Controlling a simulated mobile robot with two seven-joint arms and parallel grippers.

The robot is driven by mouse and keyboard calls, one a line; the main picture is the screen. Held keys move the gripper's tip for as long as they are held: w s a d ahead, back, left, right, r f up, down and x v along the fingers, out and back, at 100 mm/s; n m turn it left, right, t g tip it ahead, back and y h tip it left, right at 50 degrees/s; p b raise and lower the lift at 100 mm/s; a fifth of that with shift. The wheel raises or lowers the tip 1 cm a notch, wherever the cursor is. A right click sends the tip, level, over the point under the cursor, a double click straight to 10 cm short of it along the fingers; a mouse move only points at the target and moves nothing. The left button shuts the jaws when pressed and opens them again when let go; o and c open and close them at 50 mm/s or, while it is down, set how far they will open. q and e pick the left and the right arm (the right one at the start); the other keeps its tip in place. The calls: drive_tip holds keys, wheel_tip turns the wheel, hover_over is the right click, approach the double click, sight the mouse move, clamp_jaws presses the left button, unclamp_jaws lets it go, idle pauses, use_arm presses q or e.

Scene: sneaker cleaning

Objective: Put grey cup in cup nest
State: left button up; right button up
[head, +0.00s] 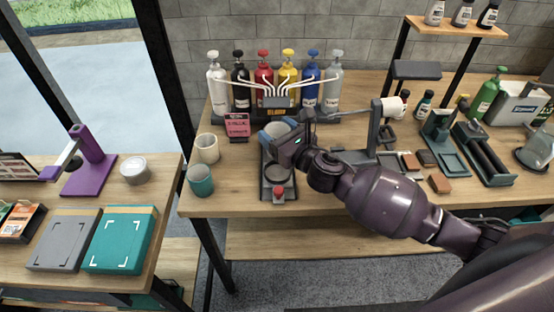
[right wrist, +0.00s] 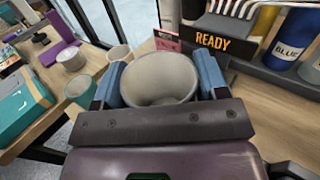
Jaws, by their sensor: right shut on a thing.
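My right gripper (head: 280,130) has blue fingers and is shut on the grey cup (right wrist: 160,78), one finger on each side of it. The cup is upright and empty inside, with its open rim facing up in the right wrist view. In the head view the gripper covers most of the cup. It is over the back part of a dark station (head: 278,172) with a round dark piece and a red button, in front of the dispenser. I cannot tell whether the cup touches a nest below; the gripper hides that spot. My left gripper is not in view.
A cream cup (head: 207,148) and a teal cup (head: 200,180) stand left of the station. Behind is a dispenser with several coloured bottles (head: 285,80) and a READY display (right wrist: 213,40). A pink sign (head: 237,126) stands close by. Brushes and trays crowd the right side.

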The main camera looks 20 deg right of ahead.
wheel_tip(320, 180, down, 5)
drive_tip(key=shift+r+b, duration=0.15)
drive_tip(key=shift+b, duration=0.5)
wheel_tip(320, 180, down, 4)
drive_tip(key=shift+f+b, duration=0.1)
drive_tip(key=shift+b, duration=0.7)
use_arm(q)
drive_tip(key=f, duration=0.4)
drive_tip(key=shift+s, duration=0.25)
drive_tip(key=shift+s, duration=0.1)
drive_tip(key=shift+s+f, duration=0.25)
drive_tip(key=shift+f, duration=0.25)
use_arm(e)
drive_tip(key=shift+f, duration=0.3)
